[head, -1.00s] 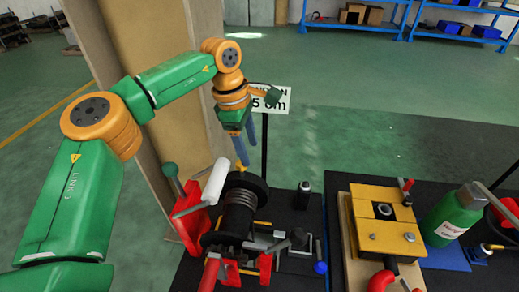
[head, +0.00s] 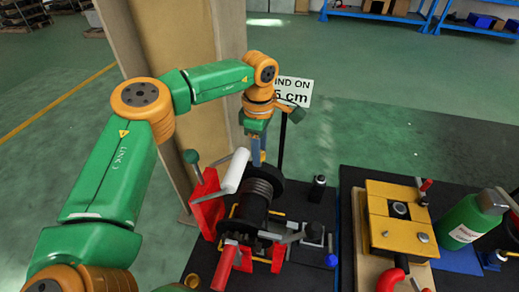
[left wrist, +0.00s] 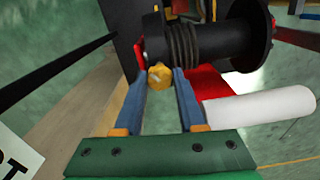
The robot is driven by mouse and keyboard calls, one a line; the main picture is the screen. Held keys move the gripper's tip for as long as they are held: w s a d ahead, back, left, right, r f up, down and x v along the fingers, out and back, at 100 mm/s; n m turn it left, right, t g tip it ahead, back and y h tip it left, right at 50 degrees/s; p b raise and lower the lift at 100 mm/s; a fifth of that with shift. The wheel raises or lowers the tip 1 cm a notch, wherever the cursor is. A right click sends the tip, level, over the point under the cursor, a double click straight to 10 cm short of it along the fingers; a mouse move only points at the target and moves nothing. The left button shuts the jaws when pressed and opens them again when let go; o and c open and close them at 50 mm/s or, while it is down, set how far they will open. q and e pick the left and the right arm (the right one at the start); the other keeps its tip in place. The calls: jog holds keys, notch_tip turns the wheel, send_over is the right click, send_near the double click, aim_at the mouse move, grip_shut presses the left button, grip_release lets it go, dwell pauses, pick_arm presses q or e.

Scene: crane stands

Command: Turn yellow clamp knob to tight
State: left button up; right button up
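The yellow clamp knob (left wrist: 159,78) shows in the left wrist view, beside the flange of the black winch drum (left wrist: 185,40). My left gripper (left wrist: 160,72) is open, with one blue finger on each side of the knob near the fingertips. A narrow gap seems to show on both sides, so I see no firm grip. In the head view the left gripper (head: 258,158) points down just behind the winch drum (head: 254,205), and the knob is hidden there. My right gripper is not in view.
A white roller handle (head: 236,170) and a red bracket (head: 207,203) stand left of the drum. A sign (head: 293,91) on a black post stands close behind the gripper. A yellow block fixture (head: 398,230) and green bottle (head: 470,222) are at right.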

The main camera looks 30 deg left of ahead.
pick_arm(q)
grip_shut()
jog(key=shift+r+m+p, duration=0.1)
jog(key=shift+m+p, duration=0.3)
jog(key=shift+m, duration=0.4)
jog(key=m+p, duration=0.1)
jog(key=m, duration=0.1)
jog(key=shift+m, duration=0.3)
jog(key=m, duration=0.5)
jog(key=shift+p, duration=0.35)
jog(key=m, duration=0.6)
jog(key=shift+m, duration=0.4)
jog(key=m, duration=0.6)
jog(key=shift+m, duration=0.4)
